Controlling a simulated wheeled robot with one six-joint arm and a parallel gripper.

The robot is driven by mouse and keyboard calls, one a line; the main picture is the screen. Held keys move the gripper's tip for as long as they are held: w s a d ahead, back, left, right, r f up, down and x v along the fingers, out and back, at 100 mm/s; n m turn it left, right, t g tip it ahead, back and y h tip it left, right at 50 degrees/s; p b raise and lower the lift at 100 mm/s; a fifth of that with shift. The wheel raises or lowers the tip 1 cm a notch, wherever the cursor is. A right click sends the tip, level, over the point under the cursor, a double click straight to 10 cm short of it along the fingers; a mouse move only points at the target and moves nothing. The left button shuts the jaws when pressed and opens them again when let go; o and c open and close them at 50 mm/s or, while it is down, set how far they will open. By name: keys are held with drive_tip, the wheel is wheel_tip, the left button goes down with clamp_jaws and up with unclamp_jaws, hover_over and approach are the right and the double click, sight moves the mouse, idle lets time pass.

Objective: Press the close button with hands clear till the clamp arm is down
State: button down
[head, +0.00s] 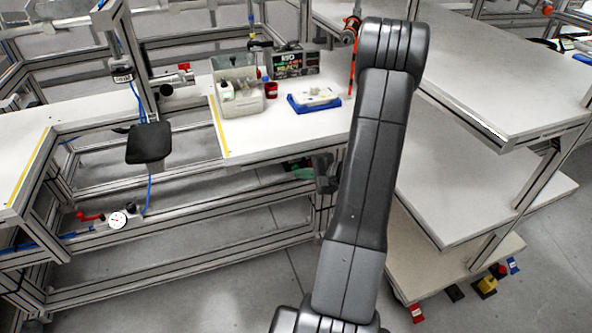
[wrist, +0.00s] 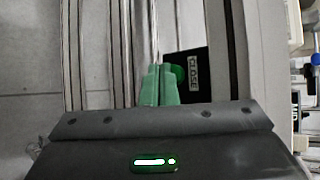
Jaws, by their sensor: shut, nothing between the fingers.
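In the wrist view, my gripper (wrist: 160,84) has its green fingers together and empty. The fingertips are right beside a round green button (wrist: 180,74), overlapping its left edge in the picture. The button sits on a black box with a white CLOSE label (wrist: 194,70). I cannot tell whether the fingers touch the button. In the head view, my gripper (head: 303,173) is low at the front edge of the white workbench, and the button is not clear there. A clamp with a red tip (head: 183,66) stands at the back left of the bench; I cannot tell whether its arm is down.
The white workbench (head: 250,140) carries a clear bin (head: 240,100), a red cup (head: 271,90) and a blue tray (head: 314,103). A black pad (head: 149,143) hangs on the left frame post. A grey shelf unit (head: 500,85) stands close on the right.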

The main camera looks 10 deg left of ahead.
drive_tip(key=shift+w+a, duration=0.3)
drive_tip(key=shift+w, duration=0.1)
idle(0.8)
drive_tip(key=shift+b, duration=0.35)
drive_tip(key=shift+s+d+b, duration=0.4)
drive_tip(key=shift+s+d, duration=0.1)
drive_tip(key=shift+s, duration=0.25)
drive_tip(key=s+d+b, duration=0.1)
drive_tip(key=s, duration=0.1)
drive_tip(key=s+d+b, duration=0.1)
drive_tip(key=s+d, duration=0.1)
drive_tip(key=shift+s, duration=0.1)
drive_tip(key=shift+a, duration=0.15)
idle(0.4)
